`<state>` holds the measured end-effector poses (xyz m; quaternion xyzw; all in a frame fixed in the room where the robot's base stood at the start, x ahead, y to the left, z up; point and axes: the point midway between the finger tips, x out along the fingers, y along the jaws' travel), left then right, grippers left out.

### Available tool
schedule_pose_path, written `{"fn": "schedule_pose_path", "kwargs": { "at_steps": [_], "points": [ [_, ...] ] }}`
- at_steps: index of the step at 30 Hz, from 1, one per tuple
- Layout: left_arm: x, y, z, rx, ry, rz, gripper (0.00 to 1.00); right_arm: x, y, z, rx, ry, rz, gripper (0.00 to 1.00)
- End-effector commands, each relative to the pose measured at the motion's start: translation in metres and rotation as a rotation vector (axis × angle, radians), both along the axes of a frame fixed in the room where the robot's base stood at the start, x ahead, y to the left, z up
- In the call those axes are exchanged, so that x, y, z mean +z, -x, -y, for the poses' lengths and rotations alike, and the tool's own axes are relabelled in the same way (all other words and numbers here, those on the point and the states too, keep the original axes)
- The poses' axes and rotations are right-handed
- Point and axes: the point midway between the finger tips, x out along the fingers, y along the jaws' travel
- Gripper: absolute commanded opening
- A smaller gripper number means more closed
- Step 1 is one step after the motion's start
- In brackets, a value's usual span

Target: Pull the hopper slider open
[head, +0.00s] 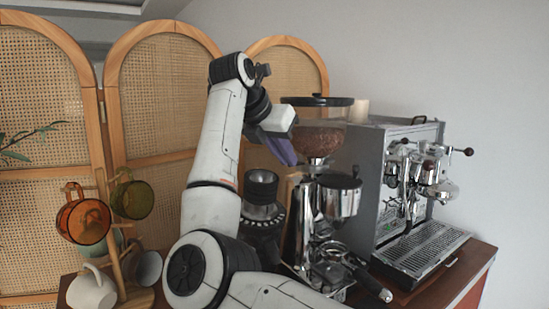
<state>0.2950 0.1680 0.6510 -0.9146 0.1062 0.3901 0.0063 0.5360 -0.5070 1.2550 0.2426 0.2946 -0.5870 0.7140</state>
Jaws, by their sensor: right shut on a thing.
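The grinder's bean hopper (319,141) is clear, with brown beans inside and a dark lid on top. It stands above the chrome grinder body (300,226). My right gripper (291,161) comes in from the hopper's left side, with its purple fingers pointing down at the hopper's lower neck. Its fingers are shut on the hopper slider, which they and the hand hide, so I cannot tell how far the slider is out. My left gripper is not in view.
A silver espresso machine (374,182) stands right of the grinder. A portafilter (366,285) sticks out at the front. A mug tree with an orange mug (83,221) and a green mug (133,199) stands at left. Rattan screens (160,90) close off the back.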

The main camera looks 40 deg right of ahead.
Motion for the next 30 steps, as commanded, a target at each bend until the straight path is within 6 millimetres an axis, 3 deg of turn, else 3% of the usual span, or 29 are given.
{"fn": "schedule_pose_path", "kwargs": {
  "at_steps": [5, 6, 9, 20, 30],
  "points": [
    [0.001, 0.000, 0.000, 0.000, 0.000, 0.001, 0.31, 0.000, -0.002, -0.004, 0.009, -0.006, 0.000, 0.00],
    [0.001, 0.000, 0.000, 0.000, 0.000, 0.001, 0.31, 0.000, -0.002, -0.004, 0.010, -0.006, -0.001, 0.15],
    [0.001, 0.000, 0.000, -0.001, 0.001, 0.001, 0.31, 0.000, -0.003, -0.004, 0.011, -0.006, 0.000, 0.28],
    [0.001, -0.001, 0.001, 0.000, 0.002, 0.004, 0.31, 0.004, -0.002, -0.008, 0.009, -0.005, 0.000, 0.28],
    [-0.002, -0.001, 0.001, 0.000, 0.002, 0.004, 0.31, 0.048, 0.006, -0.051, 0.012, -0.005, 0.001, 0.28]
  ]
}}
